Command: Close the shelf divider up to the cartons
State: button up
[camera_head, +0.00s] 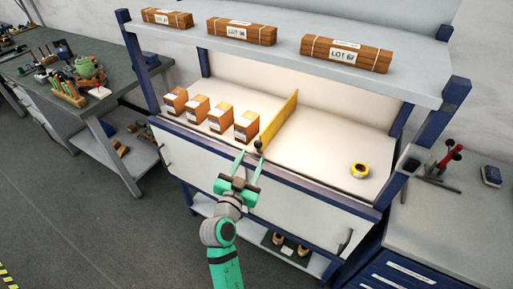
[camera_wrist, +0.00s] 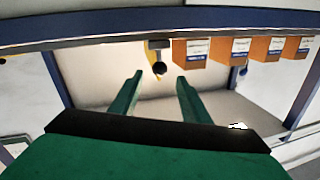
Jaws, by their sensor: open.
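The yellow shelf divider (camera_head: 280,118) stands upright on the white middle shelf, just right of a row of several orange-brown cartons (camera_head: 247,126). A narrow gap shows between the divider and the nearest carton. A black knob (camera_head: 258,146) sits at the divider's front end. My gripper (camera_head: 250,157) is open and empty in front of the shelf edge, close to the knob. In the wrist view, the knob (camera_wrist: 159,68) appears between and beyond the open fingertips (camera_wrist: 159,76), and the cartons (camera_wrist: 190,52) appear to its right. I cannot tell whether the fingers touch the knob.
A yellow tape roll (camera_head: 360,170) lies on the shelf at the right, with clear shelf between it and the divider. Wooden bundles (camera_head: 345,54) lie on the upper shelf (camera_head: 290,47). A blue post (camera_head: 398,140) and a workbench (camera_head: 455,210) stand at the right.

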aim_at(257, 147)
jog(key=shift+x, duration=3.1)
grip_shut()
